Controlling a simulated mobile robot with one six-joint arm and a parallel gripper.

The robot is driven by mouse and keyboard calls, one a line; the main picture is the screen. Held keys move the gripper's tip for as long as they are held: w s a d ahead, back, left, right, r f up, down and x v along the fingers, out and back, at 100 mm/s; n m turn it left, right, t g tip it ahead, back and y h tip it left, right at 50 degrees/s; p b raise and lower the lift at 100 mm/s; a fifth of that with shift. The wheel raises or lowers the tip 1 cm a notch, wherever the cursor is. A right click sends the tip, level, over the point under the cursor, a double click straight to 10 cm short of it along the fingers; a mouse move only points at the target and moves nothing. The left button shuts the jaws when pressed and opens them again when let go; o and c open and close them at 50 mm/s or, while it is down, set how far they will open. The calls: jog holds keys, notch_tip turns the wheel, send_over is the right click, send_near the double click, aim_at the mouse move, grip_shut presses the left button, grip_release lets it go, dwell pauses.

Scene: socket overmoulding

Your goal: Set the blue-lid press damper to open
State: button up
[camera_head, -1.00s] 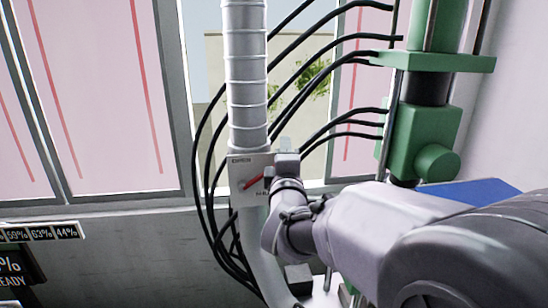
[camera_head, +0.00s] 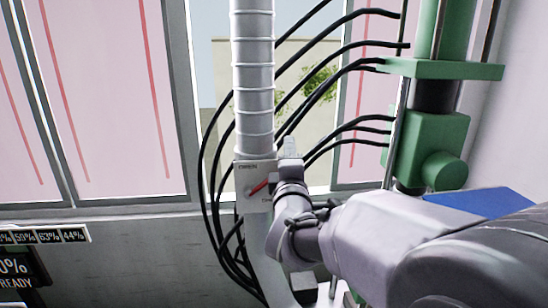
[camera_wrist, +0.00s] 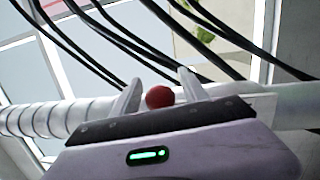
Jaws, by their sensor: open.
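The damper is a pale plate (camera_head: 255,202) on the ribbed white duct, with "OPEN" lettered at its top edge and another label, partly covered, at lower right. Its red lever (camera_head: 259,187) slants up and to the right from the pivot, toward my gripper. My gripper (camera_wrist: 160,88) is open in the wrist view. Its two pale fingers stand on either side of the lever's round red end (camera_wrist: 160,97), with gaps visible. I cannot tell whether either finger touches it. In the head view my wrist hides part of the plate's right side. The blue lid (camera_head: 482,202) shows at right, behind my arm.
Several black hoses (camera_head: 208,150) curve around the duct (camera_head: 253,80) and pass close behind my gripper. A green press column (camera_head: 428,140) stands to the right. Windows and a grey wall (camera_head: 140,245) lie behind. A display (camera_head: 15,268) is at lower left.

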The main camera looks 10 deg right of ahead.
jog(key=s+a+f+b, duration=0.1)
jog(key=s, duration=0.7)
jog(key=s+a+f+b, duration=0.1)
jog(key=s+b, duration=0.1)
jog(key=s, duration=0.7)
jog(key=shift+a+b, duration=0.3)
jog(key=shift+a, duration=0.05)
jog(key=shift+f, duration=0.1)
jog(key=shift+c, duration=0.4)
